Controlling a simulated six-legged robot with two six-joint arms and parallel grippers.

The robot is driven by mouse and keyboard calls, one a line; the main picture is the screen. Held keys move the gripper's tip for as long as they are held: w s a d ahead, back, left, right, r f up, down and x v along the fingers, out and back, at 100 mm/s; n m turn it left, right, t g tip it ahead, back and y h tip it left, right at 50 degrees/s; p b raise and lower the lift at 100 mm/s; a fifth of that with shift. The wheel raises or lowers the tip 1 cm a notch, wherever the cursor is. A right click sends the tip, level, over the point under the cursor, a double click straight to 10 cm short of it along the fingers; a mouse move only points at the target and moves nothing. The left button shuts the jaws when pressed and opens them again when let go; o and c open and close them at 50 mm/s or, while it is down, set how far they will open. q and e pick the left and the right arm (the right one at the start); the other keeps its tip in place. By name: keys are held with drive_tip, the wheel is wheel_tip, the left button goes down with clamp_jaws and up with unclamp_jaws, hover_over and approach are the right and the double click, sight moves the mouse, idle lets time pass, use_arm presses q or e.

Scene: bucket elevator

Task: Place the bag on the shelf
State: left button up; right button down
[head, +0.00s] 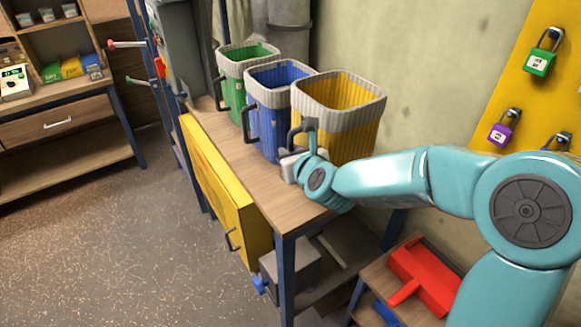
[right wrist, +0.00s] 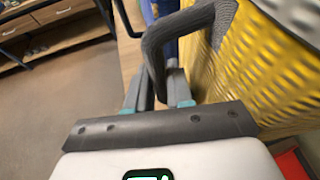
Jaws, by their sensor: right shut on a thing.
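A yellow ribbed bag (head: 352,139) with a pale rim and dark handle stands upright at the near end of a wooden bench (head: 290,207). My right gripper (head: 308,150) is at its left side, shut on the dark handle. In the right wrist view, the fingers (right wrist: 160,88) close on the grey handle (right wrist: 158,42), beside the yellow wall (right wrist: 245,75). The bag's base is hidden behind my arm, so I cannot tell whether it touches the bench. A blue bag (head: 266,128) and a green bag (head: 231,92) stand farther back. My left gripper is out of view.
A wooden shelf unit (head: 65,177) stands at the far left, with boxes above and a mostly bare lower shelf. A yellow panel with a handle (head: 212,180) hangs on the bench's side. A red dustpan (head: 420,277) lies low at right. Open floor (head: 130,250) lies left.

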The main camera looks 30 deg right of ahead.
wheel_tip(320, 180, down, 3)
drive_tip(key=shift+a+r, duration=0.15)
drive_tip(key=shift+w+f, duration=0.15)
drive_tip(key=shift+f, duration=0.05)
drive_tip(key=c, duration=1)
unclamp_jaws()
